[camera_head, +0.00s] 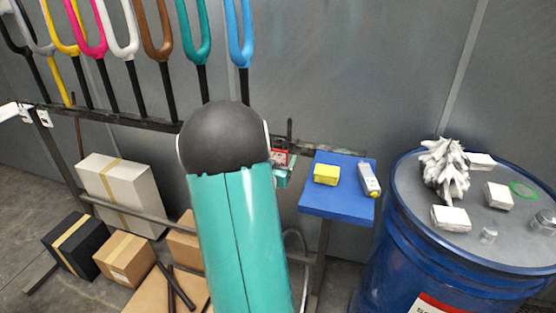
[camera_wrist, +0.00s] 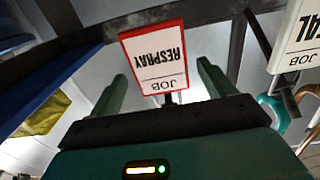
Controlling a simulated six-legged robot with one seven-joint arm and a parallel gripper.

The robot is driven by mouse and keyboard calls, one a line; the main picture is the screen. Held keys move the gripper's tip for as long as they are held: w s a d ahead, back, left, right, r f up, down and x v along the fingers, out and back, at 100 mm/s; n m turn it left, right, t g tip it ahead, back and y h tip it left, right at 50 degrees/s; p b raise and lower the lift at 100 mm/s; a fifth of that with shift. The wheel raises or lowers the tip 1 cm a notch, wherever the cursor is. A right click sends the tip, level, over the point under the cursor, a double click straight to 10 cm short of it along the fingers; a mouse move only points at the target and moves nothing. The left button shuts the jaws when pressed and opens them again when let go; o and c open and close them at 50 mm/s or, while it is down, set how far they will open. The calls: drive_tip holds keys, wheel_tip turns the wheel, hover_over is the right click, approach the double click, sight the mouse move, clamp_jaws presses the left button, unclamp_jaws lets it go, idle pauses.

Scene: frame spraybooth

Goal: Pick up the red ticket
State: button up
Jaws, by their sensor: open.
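The red ticket (camera_wrist: 155,57) is a white card with a red border, reading "JOB RESPRAY" upside down in the wrist view. It hangs at a dark rail, on what looks like a dark clip or hook. My gripper (camera_wrist: 162,74) is open, with one green finger on each side of the ticket's lower part in the picture. I cannot tell whether the ticket is between the fingers or beyond them. In the head view a small red-edged piece of the ticket (camera_head: 280,156) shows just right of my arm, which hides most of that spot.
A grey-edged ticket (camera_wrist: 300,35) hangs to the right in the wrist view. A blue shelf (camera_head: 315,206) holds a yellow block (camera_head: 326,174) and a grey-white device (camera_head: 369,180). A blue drum (camera_head: 400,250) stands right. Coloured frame forks (camera_head: 130,35) hang along the rail; boxes (camera_head: 125,190) lie below.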

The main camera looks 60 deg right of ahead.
sight(277, 157)
drive_tip(key=d, duration=0.3)
drive_tip(key=shift+w+d, duration=0.25)
drive_tip(key=shift+w, duration=0.15)
drive_tip(key=shift+c, duration=0.4)
drive_tip(key=c, duration=1)
drive_tip(key=shift+a+r, duration=0.1)
drive_tip(key=shift+a+r, duration=0.4)
drive_tip(key=a+r, duration=0.2)
drive_tip(key=a, duration=0.2)
drive_tip(key=s+a+r, duration=0.1)
drive_tip(key=a+r, duration=0.1)
drive_tip(key=a, duration=0.2)
drive_tip(key=s+a+r, duration=0.1)
drive_tip(key=a+r, duration=0.2)
drive_tip(key=a, duration=0.2)
drive_tip(key=shift+s, duration=0.1)
